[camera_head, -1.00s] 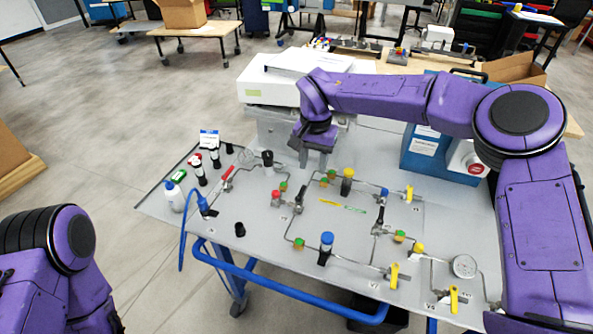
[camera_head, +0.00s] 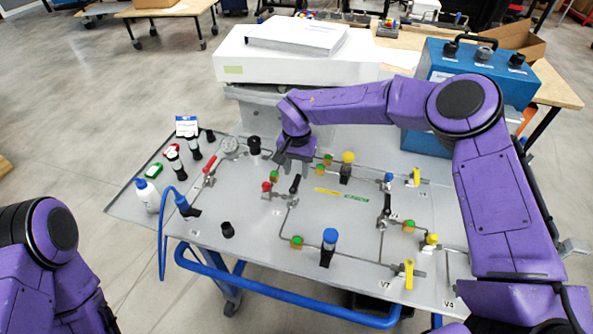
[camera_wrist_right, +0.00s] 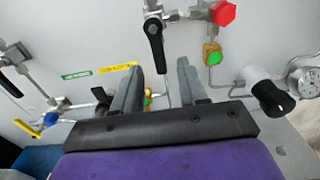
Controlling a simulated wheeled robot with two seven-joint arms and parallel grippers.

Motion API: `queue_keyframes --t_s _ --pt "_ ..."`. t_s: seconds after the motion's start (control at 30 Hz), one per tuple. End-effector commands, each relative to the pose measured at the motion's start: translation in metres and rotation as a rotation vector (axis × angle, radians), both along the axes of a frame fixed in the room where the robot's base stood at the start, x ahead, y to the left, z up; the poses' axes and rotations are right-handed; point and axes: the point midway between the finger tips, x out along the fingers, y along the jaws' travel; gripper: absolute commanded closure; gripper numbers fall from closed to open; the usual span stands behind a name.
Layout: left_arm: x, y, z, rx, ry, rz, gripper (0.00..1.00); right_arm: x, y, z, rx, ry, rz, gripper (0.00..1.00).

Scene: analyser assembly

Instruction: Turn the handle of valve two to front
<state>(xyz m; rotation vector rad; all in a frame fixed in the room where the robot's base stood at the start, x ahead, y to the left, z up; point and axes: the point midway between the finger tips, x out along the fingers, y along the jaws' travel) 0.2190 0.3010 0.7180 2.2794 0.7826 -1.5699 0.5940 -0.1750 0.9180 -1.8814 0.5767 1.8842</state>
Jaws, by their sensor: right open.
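A black lever handle (camera_head: 296,184) on a pipe valve stands beside a red knob (camera_head: 267,187) near the middle of the panel. I cannot read its label, so I cannot confirm that it is valve two. My right gripper (camera_head: 291,158) is just behind this handle, above the panel. In the right wrist view the gripper (camera_wrist_right: 158,82) is open and empty. The black handle (camera_wrist_right: 156,40) lies ahead of the gap between its fingers and points toward the gripper, apparently apart from both fingers. My left arm shows at the lower left, but its gripper is out of frame.
A blue-capped post (camera_head: 328,240) and a yellow-capped post (camera_head: 347,168) rise near the handle. Another black handle (camera_head: 386,206) and yellow handles (camera_head: 408,274) are to the right. A red-handled valve (camera_head: 209,164) is at the left. A white box (camera_head: 300,55) stands behind.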

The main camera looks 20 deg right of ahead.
Motion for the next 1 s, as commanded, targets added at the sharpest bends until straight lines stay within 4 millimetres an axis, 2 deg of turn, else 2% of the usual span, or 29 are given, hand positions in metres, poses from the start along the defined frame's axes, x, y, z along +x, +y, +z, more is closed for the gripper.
queue_keyframes --t_s 0.1,0.2,0.43,0.47,0.5,0.57,0.6,1.0 --pt "0.0 0.0 0.006 0.0 0.0 0.0 0.57 0.0 0.0 -0.015 -0.001 0.002 0.001 0.57" --pt "0.0 0.0 0.006 0.0 0.0 0.0 0.57 0.0 0.0 -0.023 -0.001 -0.001 0.001 0.57" --pt "0.0 0.0 0.006 0.0 0.0 0.0 0.57 0.0 0.0 -0.025 -0.001 -0.001 0.0 0.57" --pt "0.0 0.0 0.006 0.0 0.0 0.0 0.57 0.0 0.0 -0.025 -0.001 -0.001 0.0 0.61" --pt "0.0 0.0 0.006 0.0 0.0 0.0 0.57 0.0 0.0 -0.025 -0.001 -0.001 0.0 0.74" --pt "0.0 0.0 0.006 0.0 0.0 0.0 0.57 0.0 0.0 -0.025 -0.001 -0.001 0.0 0.93" --pt "0.0 0.0 0.006 0.0 0.0 0.0 0.57 0.0 0.0 -0.025 -0.001 -0.001 0.0 1.0" --pt "0.0 0.0 0.005 0.0 0.0 0.0 0.57 -0.001 -0.002 -0.024 0.002 -0.001 -0.049 1.0"
